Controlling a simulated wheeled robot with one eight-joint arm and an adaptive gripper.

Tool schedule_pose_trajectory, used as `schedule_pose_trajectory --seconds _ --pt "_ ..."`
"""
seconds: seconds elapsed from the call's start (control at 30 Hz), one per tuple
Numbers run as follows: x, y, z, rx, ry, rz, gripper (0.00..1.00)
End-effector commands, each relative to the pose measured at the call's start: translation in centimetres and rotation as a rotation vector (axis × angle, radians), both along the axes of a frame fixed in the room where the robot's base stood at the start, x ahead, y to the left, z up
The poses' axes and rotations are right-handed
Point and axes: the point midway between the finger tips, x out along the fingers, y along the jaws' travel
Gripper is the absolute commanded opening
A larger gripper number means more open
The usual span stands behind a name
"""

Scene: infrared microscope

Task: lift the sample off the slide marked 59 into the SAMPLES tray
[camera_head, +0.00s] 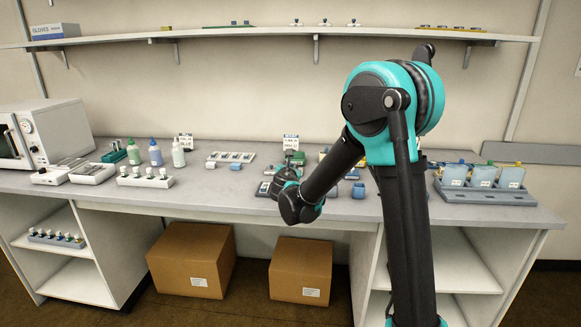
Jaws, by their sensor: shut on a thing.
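My gripper (270,188) is low over the middle of the bench, at the end of my teal and black arm. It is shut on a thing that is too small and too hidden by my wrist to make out. Dark slide-like pieces and small blue blocks lie around and behind it, partly covered by my arm. A small printed sign (290,142) stands behind the gripper. The slide marked 59, its sample and the SAMPLES tray cannot be told apart, as no marking is readable at this size.
A pale rack (231,157) lies left of the gripper with small blue blocks in front. A knobbed white rack (145,177), bottles (155,153) and a white instrument (45,135) stand further left. A grey rack with blue pouches (483,176) is at right. The left-centre front bench is clear.

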Motion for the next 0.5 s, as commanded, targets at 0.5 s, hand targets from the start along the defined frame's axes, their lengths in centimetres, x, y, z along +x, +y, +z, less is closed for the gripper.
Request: schedule_pose_trajectory --seconds 0.5 --pt "0.01 0.01 -0.56 0.0 0.0 0.0 0.0"
